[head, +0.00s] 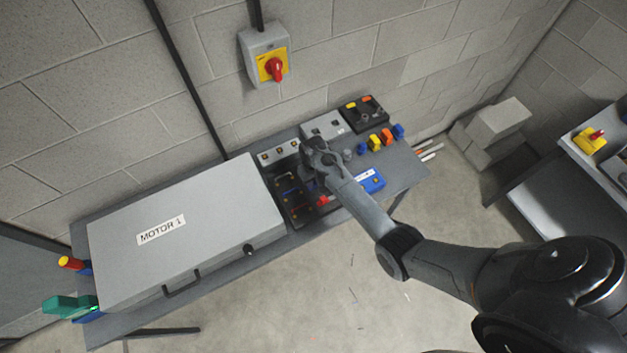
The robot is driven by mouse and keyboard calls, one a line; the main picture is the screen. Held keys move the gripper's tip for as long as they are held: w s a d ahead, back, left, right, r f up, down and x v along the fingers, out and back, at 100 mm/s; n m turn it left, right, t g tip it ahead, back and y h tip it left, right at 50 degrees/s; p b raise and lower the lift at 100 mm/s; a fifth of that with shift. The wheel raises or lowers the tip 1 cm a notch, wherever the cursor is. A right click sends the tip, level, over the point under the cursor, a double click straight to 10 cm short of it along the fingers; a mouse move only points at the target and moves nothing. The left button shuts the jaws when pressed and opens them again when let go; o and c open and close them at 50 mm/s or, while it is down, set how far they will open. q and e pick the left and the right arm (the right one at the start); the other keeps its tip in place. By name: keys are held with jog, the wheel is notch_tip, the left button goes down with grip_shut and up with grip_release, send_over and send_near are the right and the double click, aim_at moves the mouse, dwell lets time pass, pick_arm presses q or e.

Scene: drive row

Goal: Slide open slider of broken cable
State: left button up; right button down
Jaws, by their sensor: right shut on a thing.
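A dark panel (297,212) with several coloured cables lies on the table between the grey motor box and the blue box. Short red and blue cable runs show on it. Its sliders are too small and too covered to tell apart, and I cannot tell which cable is broken. My right gripper (310,184) points down at the panel's upper right part. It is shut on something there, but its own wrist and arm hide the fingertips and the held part. My left gripper is not in view.
The large grey box marked MOTOR 1 (190,225) fills the table's left side. Grey switch boxes (325,126) and a black box (364,113) stand behind the panel. Coloured connectors (376,143) and a blue box (371,181) are to the right. A red rotary switch (275,68) is on the wall.

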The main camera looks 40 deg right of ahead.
jog(key=shift+d, duration=0.2)
jog(key=shift+s+d+r+p, duration=0.1)
jog(key=shift+s+d+p, duration=0.15)
jog(key=shift+d+p, duration=0.65)
jog(key=c, duration=1)
grip_release()
jog(key=shift+d, duration=0.2)
jog(key=shift+a, duration=0.1)
